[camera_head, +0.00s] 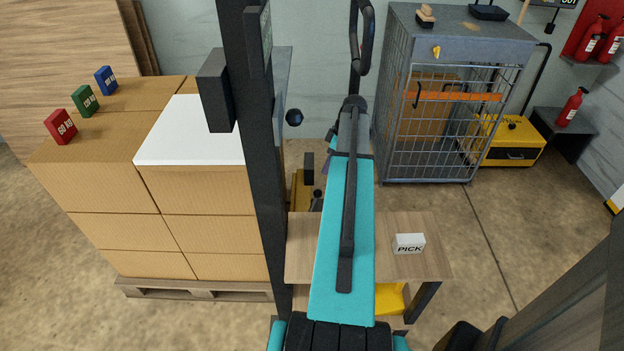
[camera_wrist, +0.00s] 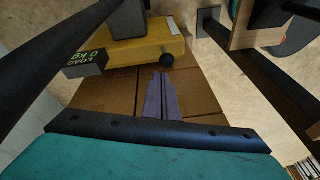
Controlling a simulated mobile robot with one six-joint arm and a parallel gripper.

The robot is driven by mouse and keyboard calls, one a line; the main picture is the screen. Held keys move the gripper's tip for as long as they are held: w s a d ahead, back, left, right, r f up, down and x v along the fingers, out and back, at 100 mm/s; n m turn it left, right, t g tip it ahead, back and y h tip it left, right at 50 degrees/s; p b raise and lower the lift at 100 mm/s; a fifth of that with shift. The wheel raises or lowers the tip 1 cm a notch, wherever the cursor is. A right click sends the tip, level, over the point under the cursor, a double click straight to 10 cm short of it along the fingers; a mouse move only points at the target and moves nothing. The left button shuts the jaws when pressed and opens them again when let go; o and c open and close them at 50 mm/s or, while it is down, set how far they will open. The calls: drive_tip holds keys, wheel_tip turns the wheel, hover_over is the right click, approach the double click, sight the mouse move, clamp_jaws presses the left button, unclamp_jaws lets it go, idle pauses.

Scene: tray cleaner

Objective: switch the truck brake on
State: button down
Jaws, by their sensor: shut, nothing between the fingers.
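The yellow truck base (camera_wrist: 125,50) lies ahead of my gripper in the wrist view, with a dark upright post on it. A black round knob (camera_wrist: 166,60) sits at its near edge; I cannot tell for sure whether it is the brake. My gripper (camera_wrist: 161,76) has its grey-purple fingers together and empty, pointing at the knob; whether they touch is unclear. In the head view a small yellow part of the truck (camera_head: 301,190) and a dark knob (camera_head: 317,193) show between the mast and my arm. My arm hides most of the gripper there.
A dark mast (camera_head: 262,150) stands left of my arm, beside stacked cartons (camera_head: 110,190) on a pallet. A wire cage (camera_head: 440,125) stands behind. A LOAD display (camera_wrist: 88,64) sits left of the knob.

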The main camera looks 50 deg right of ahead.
drive_tip(key=w+a+r+n+p, duration=0.1)
drive_tip(key=w+a+r+p, duration=0.2)
drive_tip(key=w+a, duration=0.1)
drive_tip(key=shift+w+r+g, duration=0.3)
drive_tip(key=shift+w+r, duration=0.05)
drive_tip(key=shift+w, duration=0.25)
drive_tip(key=shift+f, duration=0.15)
wheel_tip(320, 180, down, 11)
drive_tip(key=s+p, duration=0.1)
drive_tip(key=p, duration=0.1)
drive_tip(key=shift+s+a+f, duration=0.15)
drive_tip(key=shift+s, duration=0.2)
idle(0.3)
drive_tip(key=shift+s, duration=0.1)
idle(0.3)
